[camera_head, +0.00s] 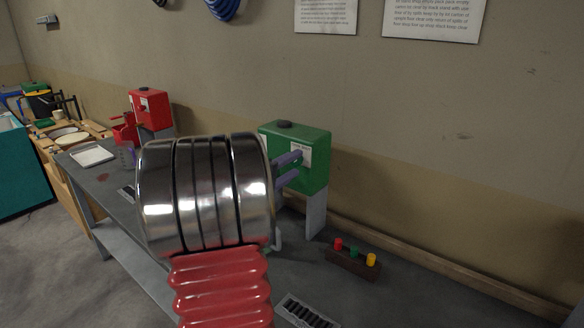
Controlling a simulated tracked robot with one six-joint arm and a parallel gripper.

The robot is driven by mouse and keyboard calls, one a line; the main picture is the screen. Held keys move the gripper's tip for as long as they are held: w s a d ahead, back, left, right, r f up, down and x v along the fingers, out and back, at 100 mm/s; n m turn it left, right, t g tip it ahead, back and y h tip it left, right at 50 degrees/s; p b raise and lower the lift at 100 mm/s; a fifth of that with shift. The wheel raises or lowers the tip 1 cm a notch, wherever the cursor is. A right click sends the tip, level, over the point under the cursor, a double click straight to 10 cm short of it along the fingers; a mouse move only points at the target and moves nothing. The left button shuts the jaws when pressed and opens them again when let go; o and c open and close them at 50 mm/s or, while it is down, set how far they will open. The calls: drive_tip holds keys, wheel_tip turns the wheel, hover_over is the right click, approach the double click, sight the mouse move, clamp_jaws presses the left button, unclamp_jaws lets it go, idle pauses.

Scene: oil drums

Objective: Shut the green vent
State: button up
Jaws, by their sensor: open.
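A green box-shaped tank (312,165) stands on a grey support at the back of the bench. It has a dark round cap (285,124) on top and white labels on its front faces. No separate vent part can be made out for certain. My gripper (297,167), with two purple fingers, is open in front of the tank's left front face. The fingers overlap that face in the picture; I cannot tell if they touch it or have anything between them. My silver and red arm hides the tank's lower left and much of the bench.
A red tank (149,108) with a red container (125,133) stands farther left on the grey bench (95,184), near a white tray (92,155). A dark block with red, green and yellow knobs (352,261) lies at right. The wall is close behind.

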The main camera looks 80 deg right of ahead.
drive_tip(key=v, duration=1.3)
drive_tip(key=shift+w+a, duration=0.15)
drive_tip(key=shift+a, duration=0.2)
drive_tip(key=shift+f, duration=0.1)
drive_tip(key=s+a+f+n+y, duration=0.1)
drive_tip(key=s+a+f+y, duration=0.25)
drive_tip(key=f, duration=0.35)
drive_tip(key=w+a+f+t+y, duration=0.2)
drive_tip(key=a+f+y, duration=0.35)
drive_tip(key=a, duration=0.55)
drive_tip(key=w+a+n+t+y, duration=0.1)
drive_tip(key=w+a+t+y, duration=0.3)
drive_tip(key=a, duration=0.6)
drive_tip(key=w+a+n+t, duration=0.2)
drive_tip(key=w+a, duration=0.4)
drive_tip(key=a, duration=0.5)
drive_tip(key=a+r+n+t+y, duration=0.1)
drive_tip(key=a+r+t, duration=0.1)
drive_tip(key=a, duration=0.5)
drive_tip(key=w+a+r+n+t+y, duration=0.1)
drive_tip(key=a+r+t+y, duration=0.1)
drive_tip(key=a, duration=0.6)
drive_tip(key=shift+w+a+r+n+t+y, duration=0.25)
drive_tip(key=shift+w+r+n+t+y, duration=0.05)
drive_tip(key=shift+r, duration=0.4)
